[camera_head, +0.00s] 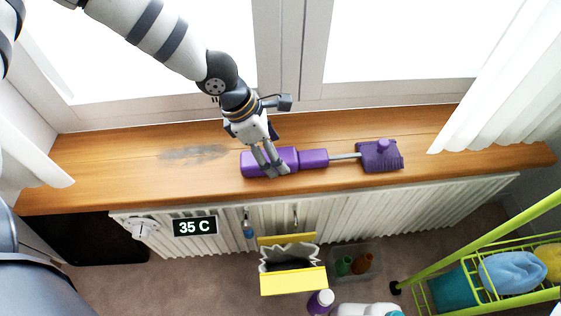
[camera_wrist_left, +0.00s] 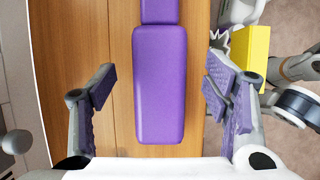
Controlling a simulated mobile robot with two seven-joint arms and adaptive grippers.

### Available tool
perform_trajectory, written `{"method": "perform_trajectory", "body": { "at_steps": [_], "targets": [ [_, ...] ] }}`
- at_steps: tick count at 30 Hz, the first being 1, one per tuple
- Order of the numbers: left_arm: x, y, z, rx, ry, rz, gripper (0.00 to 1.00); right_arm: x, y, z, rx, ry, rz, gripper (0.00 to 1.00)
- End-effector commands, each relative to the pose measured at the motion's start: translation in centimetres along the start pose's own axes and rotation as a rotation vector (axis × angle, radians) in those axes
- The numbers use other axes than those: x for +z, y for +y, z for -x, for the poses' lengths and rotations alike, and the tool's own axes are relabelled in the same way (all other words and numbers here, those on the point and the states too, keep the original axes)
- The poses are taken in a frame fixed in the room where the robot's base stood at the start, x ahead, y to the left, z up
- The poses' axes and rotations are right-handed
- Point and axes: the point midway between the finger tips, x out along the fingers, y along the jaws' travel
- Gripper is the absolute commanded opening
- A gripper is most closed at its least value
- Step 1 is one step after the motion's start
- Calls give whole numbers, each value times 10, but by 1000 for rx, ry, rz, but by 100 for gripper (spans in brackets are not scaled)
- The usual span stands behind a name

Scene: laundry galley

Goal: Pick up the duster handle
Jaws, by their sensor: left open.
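The purple duster handle (camera_head: 313,158) lies on the wooden windowsill, with a thin metal rod running right to a purple ridged head (camera_head: 380,156). My left gripper (camera_head: 271,167) is over the thick left part of the handle. In the left wrist view the thick handle part (camera_wrist_left: 159,85) lies between the two open fingers (camera_wrist_left: 158,92), with a gap on each side. The fingers do not touch it there.
The sill (camera_head: 100,165) is bare to the left, apart from a grey smudge. White curtains hang at both ends, with window panes behind. Below are a ribbed radiator (camera_head: 370,210), a 35 C display (camera_head: 195,227), a yellow box (camera_head: 293,281) and a green rack (camera_head: 480,255).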

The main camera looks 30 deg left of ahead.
Motion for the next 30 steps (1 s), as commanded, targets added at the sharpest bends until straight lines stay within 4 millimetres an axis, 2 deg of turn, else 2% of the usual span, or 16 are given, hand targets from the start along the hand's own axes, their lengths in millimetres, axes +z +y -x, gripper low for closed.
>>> {"method": "perform_trajectory", "body": {
  "at_steps": [1,4,11,12,18,20,27,30],
  "targets": [
    [-5,0,-15,-4,7,0,70,0,0,-6,0,-10,0,0],
    [-4,0,-28,-3,4,-1,70,0,0,-10,1,-16,0,0],
    [-2,0,-29,-1,1,-1,70,0,0,-10,1,-15,0,0],
    [-2,0,-29,-1,1,-1,68,0,0,-10,1,-15,0,0],
    [-2,0,-29,-1,1,-1,22,0,0,-10,1,-15,0,0],
    [-2,0,-29,-1,1,-1,12,0,0,-10,1,-15,0,0],
    [-1,1,-28,0,1,-1,12,0,0,-9,0,-14,0,0],
    [2,1,-21,1,-1,-1,12,0,0,-3,0,-5,0,0]
  ]
}}
